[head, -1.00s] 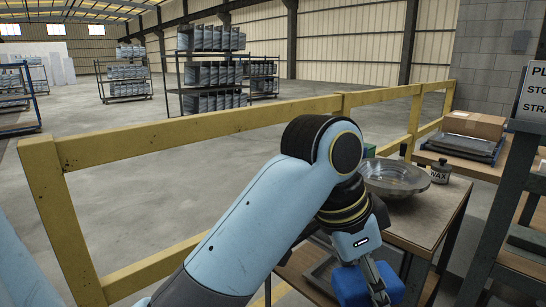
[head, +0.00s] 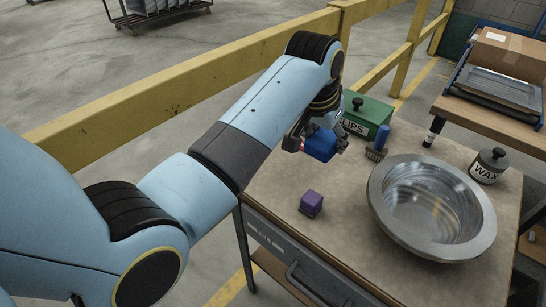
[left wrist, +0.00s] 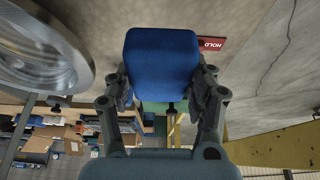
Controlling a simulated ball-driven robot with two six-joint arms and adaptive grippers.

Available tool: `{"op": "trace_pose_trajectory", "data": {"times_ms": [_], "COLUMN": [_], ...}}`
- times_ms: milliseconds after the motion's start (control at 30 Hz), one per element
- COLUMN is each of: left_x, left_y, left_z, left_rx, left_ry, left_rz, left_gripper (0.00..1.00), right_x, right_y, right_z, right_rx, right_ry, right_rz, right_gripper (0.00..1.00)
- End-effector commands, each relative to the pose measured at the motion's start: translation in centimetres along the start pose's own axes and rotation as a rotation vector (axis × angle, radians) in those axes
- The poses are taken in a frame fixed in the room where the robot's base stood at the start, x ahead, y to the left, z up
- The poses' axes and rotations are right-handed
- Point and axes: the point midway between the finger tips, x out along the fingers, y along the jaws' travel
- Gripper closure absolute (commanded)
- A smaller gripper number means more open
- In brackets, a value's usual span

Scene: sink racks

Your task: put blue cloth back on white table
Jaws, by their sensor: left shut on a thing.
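The blue cloth (head: 321,145) is a folded, block-like bundle. My left gripper (head: 308,137) is shut on it, over the far-left part of the tan-topped workbench (head: 345,240). I cannot tell whether the cloth touches the bench top. In the left wrist view the cloth (left wrist: 162,62) sits between the two fingers of my left gripper (left wrist: 163,92) and hides what is behind it. No table that is clearly white shows. My right gripper is not in view.
A large metal bowl (head: 378,212) fills the bench's right. A purple cube (head: 312,203), green CLIPS box (head: 371,112), blue-handled brush (head: 379,142), black bottle (head: 433,132) and WAX jar (head: 488,165) stand around. A yellow rail (head: 200,95) runs behind.

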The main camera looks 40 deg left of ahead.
Motion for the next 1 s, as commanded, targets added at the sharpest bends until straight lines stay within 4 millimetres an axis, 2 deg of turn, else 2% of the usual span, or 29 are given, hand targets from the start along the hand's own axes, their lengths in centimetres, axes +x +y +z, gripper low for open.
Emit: {"op": "trace_pose_trajectory", "data": {"times_ms": [233, 400, 500, 633, 867, 1000], "left_x": [2.2, 3.6, 4.2, 4.6, 7.7, 8.2], "left_y": [-5.0, -8.4, -9.6, -10.1, -10.1, -10.1], "left_z": [3.6, 5.9, 6.8, 7.2, 8.6, 8.8], "left_rx": [-0.002, -0.001, -0.001, -0.002, -0.002, -0.001], "left_ry": [-0.007, -0.005, -0.004, -0.001, -0.004, -0.001], "left_rz": [-0.009, -0.006, -0.005, -0.002, -0.002, -0.002], "left_gripper": [0.70, 0.70, 0.70, 0.70, 0.70, 0.70], "right_x": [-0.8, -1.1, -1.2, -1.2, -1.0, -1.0], "right_y": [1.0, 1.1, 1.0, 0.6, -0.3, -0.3], "right_z": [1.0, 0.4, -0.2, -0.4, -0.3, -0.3], "right_rx": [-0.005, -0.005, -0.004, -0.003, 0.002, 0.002], "right_ry": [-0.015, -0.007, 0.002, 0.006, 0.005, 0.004], "right_rz": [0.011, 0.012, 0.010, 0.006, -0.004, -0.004], "right_gripper": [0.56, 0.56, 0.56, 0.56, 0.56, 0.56]}}
